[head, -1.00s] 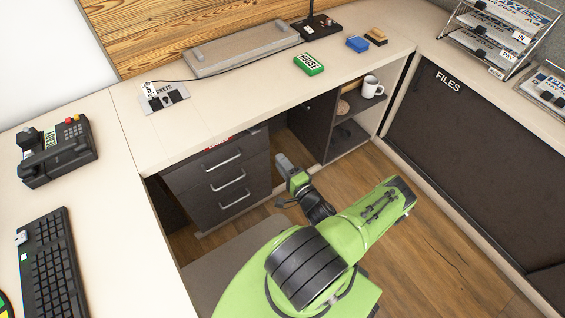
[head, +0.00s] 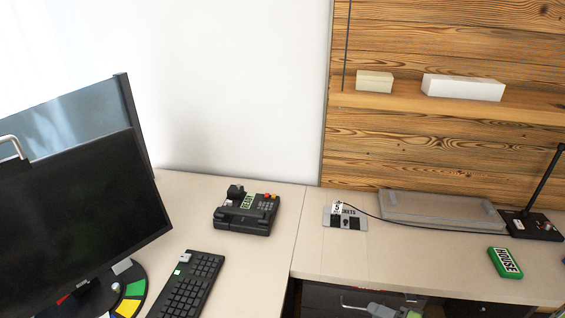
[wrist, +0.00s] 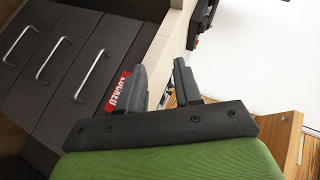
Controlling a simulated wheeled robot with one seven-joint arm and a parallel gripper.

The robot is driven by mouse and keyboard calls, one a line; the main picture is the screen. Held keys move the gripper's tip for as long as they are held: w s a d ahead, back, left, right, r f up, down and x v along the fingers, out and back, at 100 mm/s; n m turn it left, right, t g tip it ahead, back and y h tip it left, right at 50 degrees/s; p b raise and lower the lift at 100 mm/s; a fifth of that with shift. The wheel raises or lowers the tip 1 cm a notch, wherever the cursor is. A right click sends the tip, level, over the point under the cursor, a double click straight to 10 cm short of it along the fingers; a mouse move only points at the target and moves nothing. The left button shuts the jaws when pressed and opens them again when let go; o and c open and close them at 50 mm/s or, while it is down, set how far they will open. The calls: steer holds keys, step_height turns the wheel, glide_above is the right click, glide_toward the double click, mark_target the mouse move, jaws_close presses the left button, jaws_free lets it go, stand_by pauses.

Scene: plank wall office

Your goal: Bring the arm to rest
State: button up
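My gripper (wrist: 161,74) shows in the wrist view with two dark fingers standing apart and nothing between them. It is near the dark drawer unit (wrist: 77,62), below the desk edge. I cannot tell its exact distance from the drawers. In the head view only a small green and grey part of my arm shows at the bottom edge, under the desk front. The rest of the arm is out of that view.
The drawers carry metal handles and a red "LOCKED" label (wrist: 117,91). A wooden shelf (head: 450,107) holds two boxes.

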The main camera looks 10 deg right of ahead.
steer(key=s+a+r+n+g+h+p, duration=0.2)
steer(key=s+a+r+n+g+h, duration=0.15)
steer(key=a+r, duration=0.45)
steer(key=s+a+r+n+g+h+p, duration=0.2)
steer(key=a+r+n+g, duration=0.15)
steer(key=r, duration=0.75)
steer(key=s+a+r+t+h+p, duration=0.1)
steer(key=s+a+r+h+p, duration=0.1)
steer(key=s+r, duration=1)
steer(key=shift+r+t+h+p, duration=0.25)
steer(key=shift+t+h+p, duration=0.1)
steer(key=shift+t+h, duration=0.1)
steer(key=shift+s, duration=0.1)
